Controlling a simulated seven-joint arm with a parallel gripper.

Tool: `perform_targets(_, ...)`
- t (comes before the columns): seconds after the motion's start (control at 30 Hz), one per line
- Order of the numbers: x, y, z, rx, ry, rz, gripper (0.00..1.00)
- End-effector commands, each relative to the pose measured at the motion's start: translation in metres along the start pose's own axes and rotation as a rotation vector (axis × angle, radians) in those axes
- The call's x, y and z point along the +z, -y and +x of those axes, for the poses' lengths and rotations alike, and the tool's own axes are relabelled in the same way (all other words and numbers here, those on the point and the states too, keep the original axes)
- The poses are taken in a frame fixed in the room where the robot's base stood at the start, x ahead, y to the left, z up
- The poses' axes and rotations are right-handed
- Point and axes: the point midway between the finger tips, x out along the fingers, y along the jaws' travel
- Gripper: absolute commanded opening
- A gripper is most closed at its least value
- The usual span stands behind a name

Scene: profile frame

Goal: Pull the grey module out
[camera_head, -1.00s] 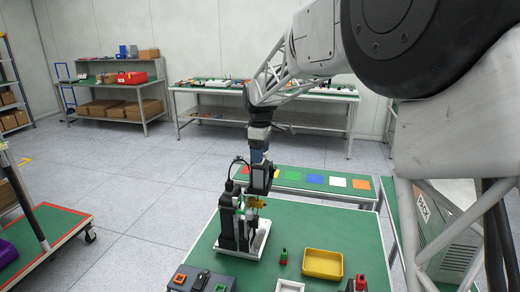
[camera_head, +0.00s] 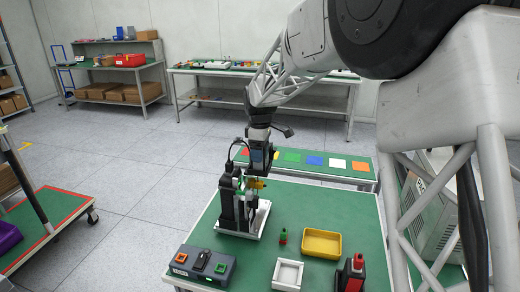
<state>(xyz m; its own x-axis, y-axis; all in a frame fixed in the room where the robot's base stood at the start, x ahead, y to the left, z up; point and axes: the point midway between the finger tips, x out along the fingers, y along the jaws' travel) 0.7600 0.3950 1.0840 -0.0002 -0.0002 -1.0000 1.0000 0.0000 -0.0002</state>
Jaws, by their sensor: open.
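The black profile frame (camera_head: 228,203) stands upright on a white base plate (camera_head: 262,222) at the left back of the green table. My gripper (camera_head: 257,179) is at the upper right of the frame, pointing down, with its jaws open. A small yellow part (camera_head: 259,184) shows just below the gripper, by the frame's top. Whether the jaws touch anything is too small to tell. I cannot make out the grey module clearly among the frame's dark and grey parts; my gripper and the uprights hide some of them.
A grey button box (camera_head: 203,266) is at front left.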

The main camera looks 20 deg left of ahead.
Motion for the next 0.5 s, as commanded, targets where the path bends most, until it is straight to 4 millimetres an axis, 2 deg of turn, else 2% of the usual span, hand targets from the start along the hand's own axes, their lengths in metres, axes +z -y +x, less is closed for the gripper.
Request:
perform_targets(0.07,0.0000,0.0000,-0.0001,0.000,0.000,0.000,0.74)
perform_targets(0.3,0.0000,0.0000,-0.0003,0.000,0.000,0.000,0.37)
perform_targets(0.5,-0.0001,-0.0001,-0.0015,0.001,0.000,0.000,0.34)
